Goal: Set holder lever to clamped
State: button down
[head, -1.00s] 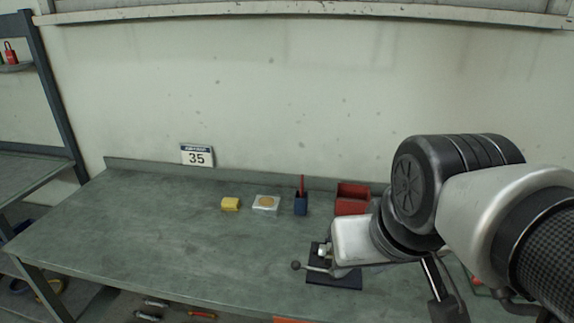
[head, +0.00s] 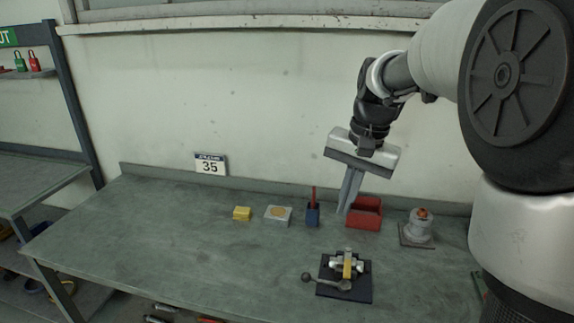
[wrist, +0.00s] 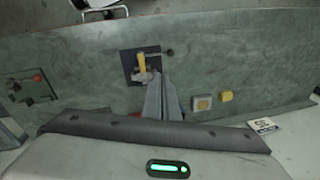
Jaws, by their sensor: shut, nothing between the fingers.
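The holder (head: 364,289) is a black plate on the bench with silver parts and a yellow upright piece. Its lever (head: 327,283) lies low along the front and ends in a dark ball knob (head: 308,278) pointing left. In the wrist view the holder plate (wrist: 128,62) is just beyond the fingertips, with the knob (wrist: 170,52) to its right. My gripper (head: 343,210) is shut and empty, raised behind and above the holder, fingers pointing down and clear of the lever. The fingers also show in the wrist view (wrist: 158,80), overlapping the holder's near edge.
A grey fitting (head: 420,226) is at right. The bench left of the holder is clear.

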jog(key=m+g, duration=0.2)
send_over(326, 281)
jog(key=w+d, duration=0.2)
jog(key=w, duration=0.2)
notch_tip(326, 281, down, 7)
jog(key=w+f+m+g+y+p, duration=0.1)
jog(key=w+f+m, duration=0.1)
jog(key=w+f, duration=0.2)
notch_tip(326, 281, down, 4)
jog(key=shift+w+d+r, duration=0.1)
jog(key=shift+w+d, duration=0.1)
jog(key=shift+d, duration=0.15)
jog(key=x, duration=1)
jog(key=shift+s+a, duration=0.1)
jog(key=shift+s, duration=0.1)
jog(key=shift+s+a+p, duration=0.3)
jog(key=shift+s+a, duration=0.5)
jog(key=shift+a, duration=0.15)
jog(key=shift+s+a+f, duration=0.3)
jog(key=shift+s+a, duration=0.15)
jog(key=shift+a, duration=0.1)
